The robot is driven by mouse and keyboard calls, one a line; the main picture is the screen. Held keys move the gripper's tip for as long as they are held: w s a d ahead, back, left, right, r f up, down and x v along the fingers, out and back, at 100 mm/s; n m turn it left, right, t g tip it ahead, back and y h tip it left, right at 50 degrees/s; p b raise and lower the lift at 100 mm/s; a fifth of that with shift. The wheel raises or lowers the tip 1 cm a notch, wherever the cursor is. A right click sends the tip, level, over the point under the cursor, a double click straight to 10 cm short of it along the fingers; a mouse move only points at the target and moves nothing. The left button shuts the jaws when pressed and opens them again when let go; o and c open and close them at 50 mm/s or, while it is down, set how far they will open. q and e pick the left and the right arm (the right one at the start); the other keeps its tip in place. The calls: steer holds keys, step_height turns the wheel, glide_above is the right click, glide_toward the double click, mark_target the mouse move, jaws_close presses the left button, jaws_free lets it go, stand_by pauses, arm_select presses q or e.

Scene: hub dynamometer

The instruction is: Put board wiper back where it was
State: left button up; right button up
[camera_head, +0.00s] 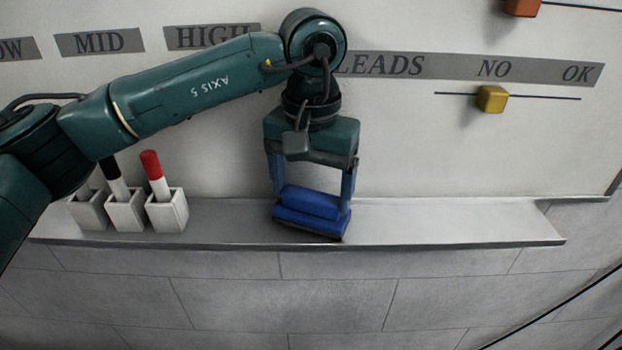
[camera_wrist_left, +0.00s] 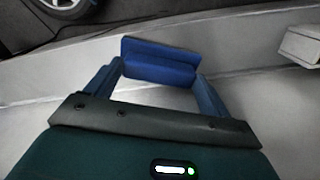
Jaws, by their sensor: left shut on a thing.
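The blue board wiper (camera_head: 311,211) is at the ledge (camera_head: 450,226) under the whiteboard, near the middle of the head view. My left gripper (camera_head: 312,195) reaches down from above with its fingers at the two ends of the wiper, shut on it. The wiper's lower edge is at the ledge's surface; whether it rests on it or hangs just above, I cannot tell. In the left wrist view the wiper (camera_wrist_left: 160,62) lies between the two fingertips of the gripper (camera_wrist_left: 158,80). My right gripper is not in view.
White holders (camera_head: 167,211) stand on the ledge at left, with a red-capped marker (camera_head: 155,174) and a black-capped marker (camera_head: 113,178). The ledge right of the wiper is clear. A yellow slider (camera_head: 491,99) and an orange slider (camera_head: 522,8) are on the board.

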mark_target(311, 194)
arm_select(q)
steer(key=shift+w+f+b, duration=0.15)
steer(key=shift+f+b, duration=0.25)
steer(key=o, duration=0.9)
steer(key=shift+r, duration=0.1)
steer(key=shift+o, duration=0.2)
step_height(311, 194, up, 12)
steer(key=shift+r, duration=0.2)
